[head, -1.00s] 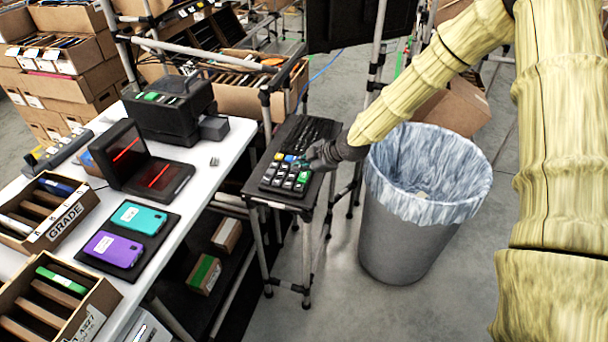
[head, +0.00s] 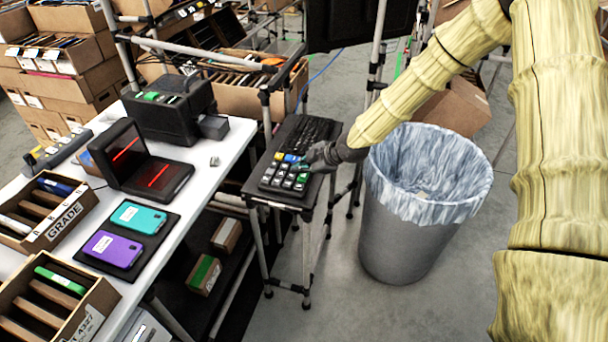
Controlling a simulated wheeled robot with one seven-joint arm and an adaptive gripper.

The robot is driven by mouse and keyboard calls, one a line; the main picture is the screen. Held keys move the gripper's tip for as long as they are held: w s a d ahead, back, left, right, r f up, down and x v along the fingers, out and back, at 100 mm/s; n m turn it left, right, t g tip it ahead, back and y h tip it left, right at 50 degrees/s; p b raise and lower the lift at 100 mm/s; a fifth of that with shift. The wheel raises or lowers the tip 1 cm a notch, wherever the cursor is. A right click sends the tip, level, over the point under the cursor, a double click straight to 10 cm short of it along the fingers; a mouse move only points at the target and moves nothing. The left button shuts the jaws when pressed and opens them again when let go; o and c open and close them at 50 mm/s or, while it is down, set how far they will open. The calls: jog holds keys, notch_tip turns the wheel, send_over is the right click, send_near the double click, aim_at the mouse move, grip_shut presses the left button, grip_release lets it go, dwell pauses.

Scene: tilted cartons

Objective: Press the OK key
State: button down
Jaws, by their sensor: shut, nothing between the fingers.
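A keypad (head: 284,175) with grey, blue, yellow and green keys sits at the front of a small dark stand. A green key (head: 302,179) is at its right front side; its label is too small to read, so I cannot tell whether it is the OK key. My gripper (head: 306,164) is dark and shut, with nothing in it. Its fingertips are over the right back part of the keypad, just behind the green key. I cannot tell whether they touch a key. The gripper hides some keys at that corner.
A black keyboard (head: 304,132) lies behind the keypad on the same stand. A lined grey bin (head: 405,245) stands right of it, below my arm. A white table (head: 190,225) at left holds a scanner (head: 150,178), phones and boxes.

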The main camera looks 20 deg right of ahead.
aim_at(302, 176)
jog(key=shift+f, duration=0.4)
dwell(0.7)
jog(key=shift+r, duration=0.15)
jog(key=shift+r+p, duration=0.3)
jog(key=shift+r, duration=0.4)
jog(key=shift+r+p, duration=1.65)
jog(key=shift+r, duration=0.85)
